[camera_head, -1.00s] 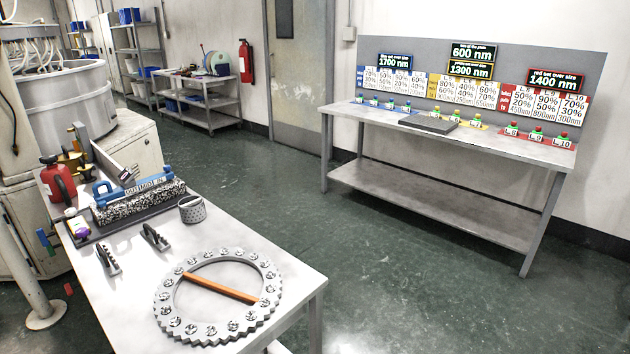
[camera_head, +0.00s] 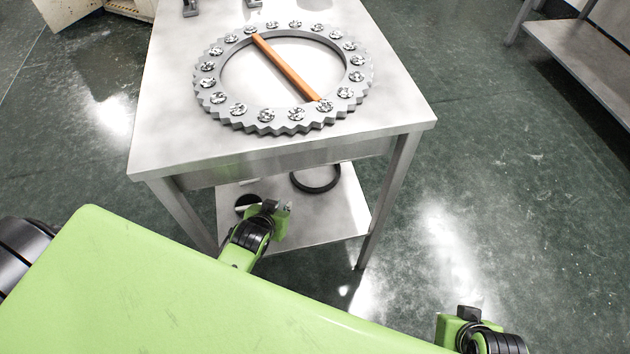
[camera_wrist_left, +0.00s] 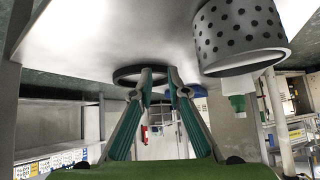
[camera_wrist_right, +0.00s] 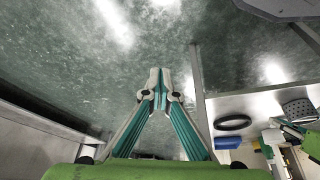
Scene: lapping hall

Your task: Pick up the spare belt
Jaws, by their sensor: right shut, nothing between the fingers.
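The spare belt, a thin black ring (camera_head: 318,190), lies flat on the lower shelf under the table. It also shows in the left wrist view (camera_wrist_left: 120,77) and in the right wrist view (camera_wrist_right: 232,129). My left gripper (camera_wrist_left: 160,74) is open and empty at the shelf's near side, its fingers pointing towards the belt. The fingertips overlap the belt's edge in its own view; I cannot tell whether they touch it. In the head view its wrist (camera_head: 268,222) hides part of the shelf. My right gripper (camera_wrist_right: 158,75) is shut and empty, out over the floor.
A perforated grey cylinder (camera_wrist_left: 240,32) stands on the shelf beside my left gripper. The tabletop (camera_head: 165,130) overhangs the shelf (camera_head: 335,222), with table legs (camera_head: 385,200) at the corners. A toothed ring (camera_head: 210,95) with an orange bar (camera_head: 285,67) lies on top. Floor is free at right.

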